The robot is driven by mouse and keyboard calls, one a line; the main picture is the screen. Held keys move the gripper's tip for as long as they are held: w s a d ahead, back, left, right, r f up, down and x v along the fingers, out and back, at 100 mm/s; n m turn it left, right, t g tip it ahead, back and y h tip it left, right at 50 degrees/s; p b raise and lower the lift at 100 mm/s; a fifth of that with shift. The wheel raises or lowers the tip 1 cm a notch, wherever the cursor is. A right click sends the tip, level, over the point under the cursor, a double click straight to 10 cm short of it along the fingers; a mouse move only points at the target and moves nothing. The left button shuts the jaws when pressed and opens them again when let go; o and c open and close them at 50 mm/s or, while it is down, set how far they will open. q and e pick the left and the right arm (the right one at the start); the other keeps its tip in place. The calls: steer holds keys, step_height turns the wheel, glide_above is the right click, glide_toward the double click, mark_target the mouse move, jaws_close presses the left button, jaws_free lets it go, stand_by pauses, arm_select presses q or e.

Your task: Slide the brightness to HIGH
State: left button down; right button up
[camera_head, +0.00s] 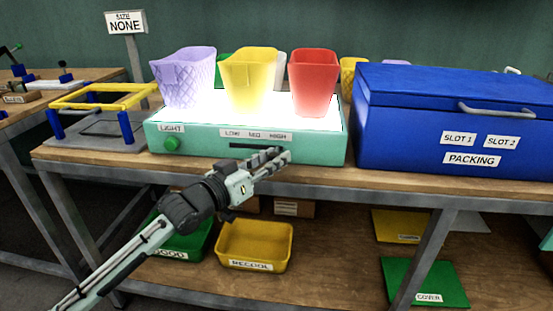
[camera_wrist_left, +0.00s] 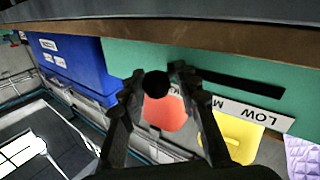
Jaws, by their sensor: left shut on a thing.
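A mint-green light box (camera_head: 330,152) with a brightly glowing white top stands on the bench. Its front carries a LOW, MED, HIGH label (camera_head: 256,135) above a dark horizontal slot (camera_head: 240,146). The label and slot also show upside down in the left wrist view, with the slot (camera_wrist_left: 240,84) running towards LOW. My left gripper (camera_head: 281,155) is at the slot's right end, below HIGH. In the left wrist view, a round black slider knob (camera_wrist_left: 157,85) sits between its fingers (camera_wrist_left: 158,88), which are shut on it. In the head view the gripper hides the knob.
A lilac basket (camera_head: 184,80), a yellow cup (camera_head: 250,82) and a red cup (camera_head: 314,82) stand on the lit top. A green knob (camera_head: 171,144) is at the box's left. A blue PACKING case (camera_head: 400,143) stands close to the right.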

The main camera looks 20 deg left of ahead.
arm_select(q)
steer(key=shift+d+r, duration=0.1)
steer(key=shift+d, duration=0.25)
steer(key=c, duration=1.4)
jaws_free()
steer(key=shift+d, duration=0.1)
steer(key=shift+o, duration=0.9)
steer(key=shift+w+d, duration=0.1)
steer(key=shift+d, duration=0.05)
steer(key=shift+s+a, duration=0.2)
steer(key=v, duration=1.1)
steer(key=shift+s+a, duration=0.25)
